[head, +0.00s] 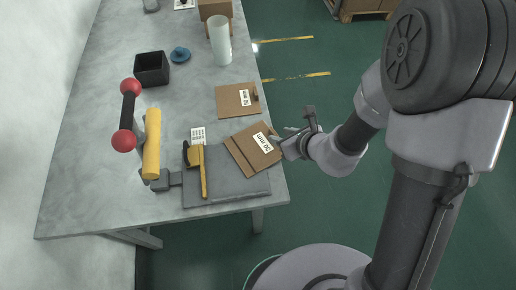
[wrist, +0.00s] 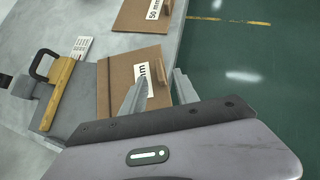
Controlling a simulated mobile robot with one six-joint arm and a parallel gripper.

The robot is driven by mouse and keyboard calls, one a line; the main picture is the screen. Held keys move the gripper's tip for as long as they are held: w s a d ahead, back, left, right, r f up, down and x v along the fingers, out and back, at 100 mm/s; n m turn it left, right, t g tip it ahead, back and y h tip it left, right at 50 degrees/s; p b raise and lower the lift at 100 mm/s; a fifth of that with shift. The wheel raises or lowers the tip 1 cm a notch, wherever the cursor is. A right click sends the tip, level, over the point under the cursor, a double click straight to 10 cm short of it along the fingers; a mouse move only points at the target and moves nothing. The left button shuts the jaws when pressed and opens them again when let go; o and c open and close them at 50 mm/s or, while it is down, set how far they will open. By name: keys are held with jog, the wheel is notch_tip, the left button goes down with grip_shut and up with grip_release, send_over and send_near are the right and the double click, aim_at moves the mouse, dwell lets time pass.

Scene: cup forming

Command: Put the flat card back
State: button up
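A brown flat card (head: 246,146) with a white label ending in "mm" lies at the table's right edge, overlapping or bordering the dark grey board; it also shows in the wrist view (wrist: 117,82). A dark line runs along its left side. My gripper (head: 283,134) is at the card's right edge.
A second brown card (head: 232,98), labelled 50 mm, lies just behind. A red-knobbed stand with a yellow cylinder (head: 152,150), a black box (head: 152,68) and a pale cylinder (head: 220,42) stand farther off.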

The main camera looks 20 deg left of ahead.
aim_at(276, 134)
jog(key=b+x, duration=0.1)
jog(key=x, duration=0.3)
jog(key=shift+w+a, duration=0.1)
jog(key=shift+w, duration=0.05)
jog(key=shift+r, duration=0.1)
grip_shut()
